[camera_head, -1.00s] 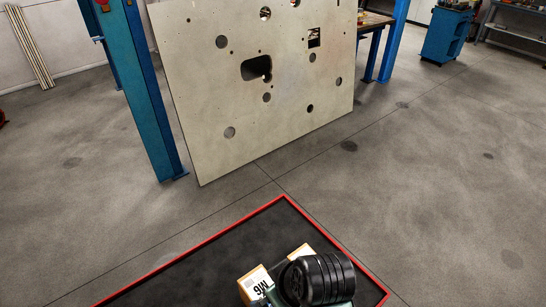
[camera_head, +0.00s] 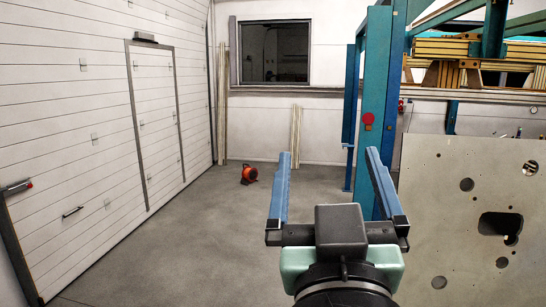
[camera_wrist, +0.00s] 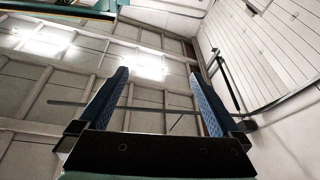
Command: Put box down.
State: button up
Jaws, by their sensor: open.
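My gripper (camera_head: 330,185) is raised in the lower middle of the head view, its two blue fingers wide apart with nothing between them. In the wrist view my gripper (camera_wrist: 161,100) is also open and empty, pointing up at the ceiling and the upper wall. No box shows in either view now.
A beige panel with holes (camera_head: 455,215) stands at the right, beside a blue post (camera_head: 375,110). A white sectional door (camera_head: 85,130) fills the left side. A small orange device (camera_head: 249,174) sits on the floor near the back wall. The grey floor at left centre is clear.

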jog(key=s+a+r+t+y, duration=0.2)
jog(key=s+a+r+t, duration=0.3)
jog(key=r, duration=0.6)
jog(key=s+a, duration=0.2)
jog(key=shift+s+r+y, duration=0.3)
jog(key=shift+s+r, duration=0.05)
jog(key=shift+r, duration=0.05)
